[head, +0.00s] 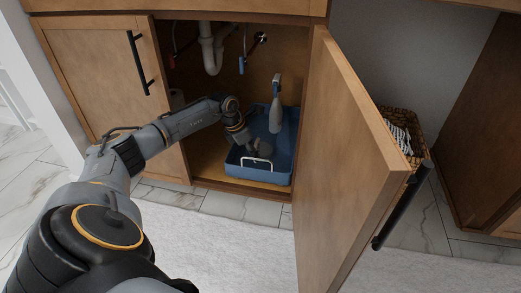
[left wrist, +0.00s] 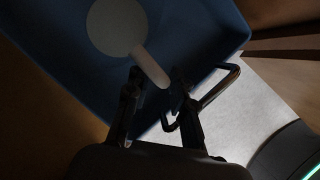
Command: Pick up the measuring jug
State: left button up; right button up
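The measuring jug shows in the left wrist view as a pale round shape (left wrist: 117,27) with a straight handle sticking out toward my fingers. It is inside a blue bin (head: 273,178) in the open cabinet; in the head view only a small greyish part of it (head: 266,149) seems to show beside my gripper. My left gripper (head: 251,150) reaches down into the bin. In the left wrist view its two fingers (left wrist: 158,98) are apart, on either side of the handle's end, with gaps visible. My right gripper is not in view.
A grey spray bottle (head: 275,110) stands in the bin behind the jug. The bin has a metal wire handle (head: 257,163) at the front. An open cabinet door (head: 345,150) stands to the right, with a wicker basket (head: 405,130) beyond it. Pipes (head: 211,50) hang above.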

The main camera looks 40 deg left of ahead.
pick_arm(q)
jog(key=shift+x, duration=0.9)
jog(key=shift+r, duration=0.1)
jog(key=shift+c, duration=0.2)
grip_shut()
jog(key=shift+r, duration=0.2)
